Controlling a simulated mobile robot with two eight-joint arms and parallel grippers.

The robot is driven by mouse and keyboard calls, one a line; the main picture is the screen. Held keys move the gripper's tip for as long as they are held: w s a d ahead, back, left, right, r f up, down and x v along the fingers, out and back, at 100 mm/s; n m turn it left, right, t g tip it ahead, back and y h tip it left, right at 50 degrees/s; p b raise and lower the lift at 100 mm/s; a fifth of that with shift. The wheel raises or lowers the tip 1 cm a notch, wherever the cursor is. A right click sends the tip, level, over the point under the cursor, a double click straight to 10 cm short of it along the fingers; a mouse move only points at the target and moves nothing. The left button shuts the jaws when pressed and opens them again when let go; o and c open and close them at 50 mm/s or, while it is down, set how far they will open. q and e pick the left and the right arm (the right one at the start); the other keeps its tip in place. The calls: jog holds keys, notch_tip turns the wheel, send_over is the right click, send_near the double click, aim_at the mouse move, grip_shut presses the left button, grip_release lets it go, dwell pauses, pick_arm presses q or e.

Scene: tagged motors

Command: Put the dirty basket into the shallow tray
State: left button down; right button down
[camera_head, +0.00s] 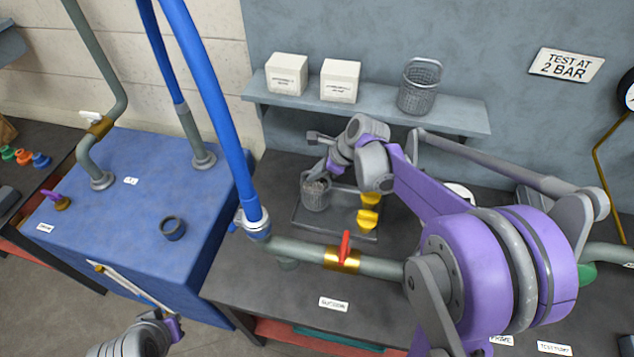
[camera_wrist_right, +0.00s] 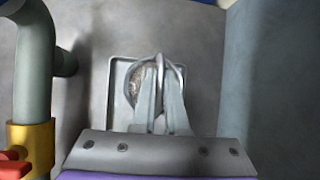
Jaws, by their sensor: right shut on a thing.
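The dirty basket (camera_head: 315,194) is a small grey mesh cup with brownish stuff inside. It stands upright over the left part of the shallow tray (camera_head: 300,222), a dark, low-rimmed rectangle on the bench. I cannot tell whether its base touches the tray. My right gripper (camera_head: 322,172) is shut on the basket's top. In the right wrist view the fingers (camera_wrist_right: 160,90) hide part of the basket (camera_wrist_right: 131,88), which lies inside the outline of the tray rim (camera_wrist_right: 114,85).
Yellow fittings (camera_head: 368,210) sit at the tray's right side. A pipe with a red-handled valve (camera_head: 344,257) crosses in front. A shelf (camera_head: 456,118) behind holds white boxes (camera_head: 340,80) and another mesh basket (camera_head: 419,88). A blue cabinet (camera_head: 130,225) stands left.

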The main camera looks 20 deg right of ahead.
aim_at(313, 183)
jog(key=shift+f, duration=1.8)
jog(key=c, duration=0.9)
grip_release()
jog(key=shift+c, duration=0.2)
jog(key=v, duration=1.2)
